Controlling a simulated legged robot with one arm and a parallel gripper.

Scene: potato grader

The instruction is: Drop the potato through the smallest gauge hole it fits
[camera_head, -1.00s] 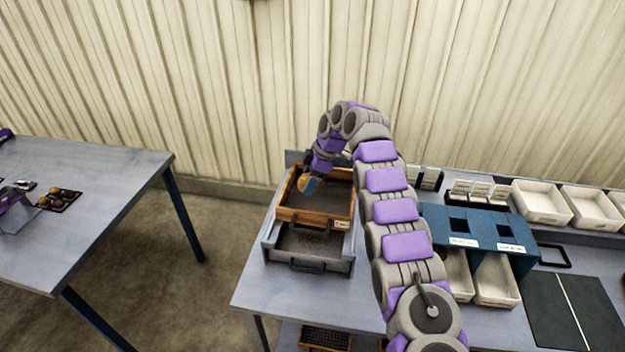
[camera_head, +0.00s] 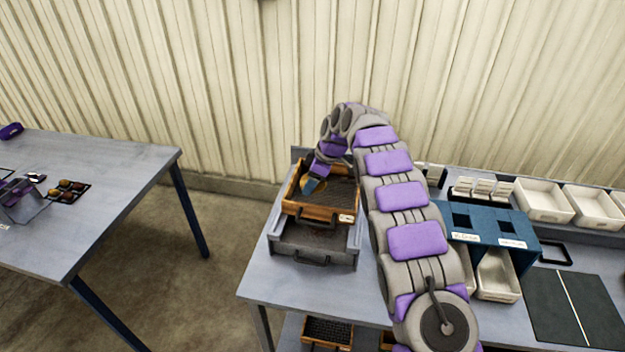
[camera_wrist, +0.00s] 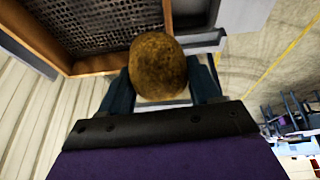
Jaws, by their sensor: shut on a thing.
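My gripper (camera_head: 313,184) is shut on the potato (camera_wrist: 158,66), a brown oval held between the two blue fingers in the wrist view. In the head view the gripper is over the left part of a wooden tray with a mesh bottom (camera_head: 322,212). The potato is mostly hidden by the fingers there. The blue gauge stand (camera_head: 487,228) is to the right of my arm, with two dark square holes and white labels showing; my arm may hide more of it. The label text is too small to read surely.
White bins (camera_head: 497,275) stand under the gauge stand. More white bins (camera_head: 541,200) are at the back right. A dark mat (camera_head: 574,309) lies at the right front. A grey lower tray (camera_head: 310,243) sits below the wooden tray. Another table (camera_head: 85,215) is at the left.

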